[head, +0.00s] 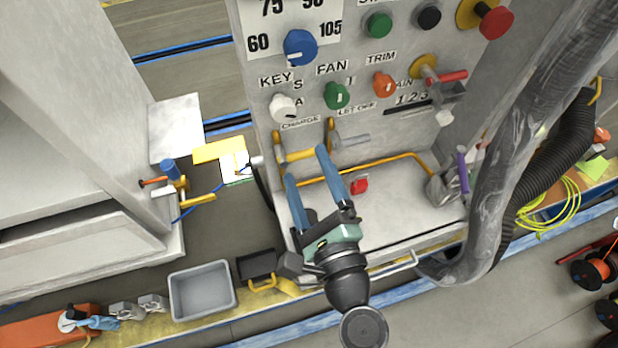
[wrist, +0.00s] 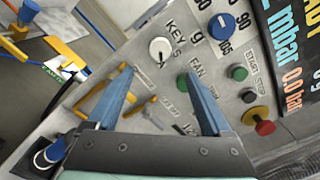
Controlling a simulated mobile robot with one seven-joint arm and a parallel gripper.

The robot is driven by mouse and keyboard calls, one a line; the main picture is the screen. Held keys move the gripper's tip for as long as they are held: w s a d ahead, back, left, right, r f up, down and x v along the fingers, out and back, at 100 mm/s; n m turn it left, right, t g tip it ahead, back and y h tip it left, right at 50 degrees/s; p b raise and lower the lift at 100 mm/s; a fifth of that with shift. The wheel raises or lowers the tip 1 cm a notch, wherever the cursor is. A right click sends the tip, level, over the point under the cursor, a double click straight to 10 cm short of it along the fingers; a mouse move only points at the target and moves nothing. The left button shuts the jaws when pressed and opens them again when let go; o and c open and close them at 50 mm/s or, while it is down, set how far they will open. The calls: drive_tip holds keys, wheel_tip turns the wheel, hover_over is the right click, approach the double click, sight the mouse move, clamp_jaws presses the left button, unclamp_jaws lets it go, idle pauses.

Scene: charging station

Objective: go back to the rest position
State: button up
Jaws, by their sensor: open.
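My gripper (head: 308,172) is open and empty, with two blue fingers. In the head view it stands in front of the lower part of the grey control panel (head: 262,85), below the KEY and FAN labels. In the wrist view the gripper (wrist: 155,95) points at the panel (wrist: 150,70), its fingers well apart with nothing between the tips. A yellow-handled lever (head: 300,154) lies just above the fingertips in the head view. I cannot tell whether the fingers touch anything.
The panel carries a blue knob (head: 300,47), a white key knob (head: 283,107), a green knob (head: 337,95) and an orange knob (head: 384,84). A thick grey hose (head: 500,160) hangs at the right. A grey bin (head: 202,291) stands lower left.

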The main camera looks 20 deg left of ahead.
drive_tip(key=shift+s+d, duration=0.2)
drive_tip(key=shift+s, duration=0.1)
idle(0.4)
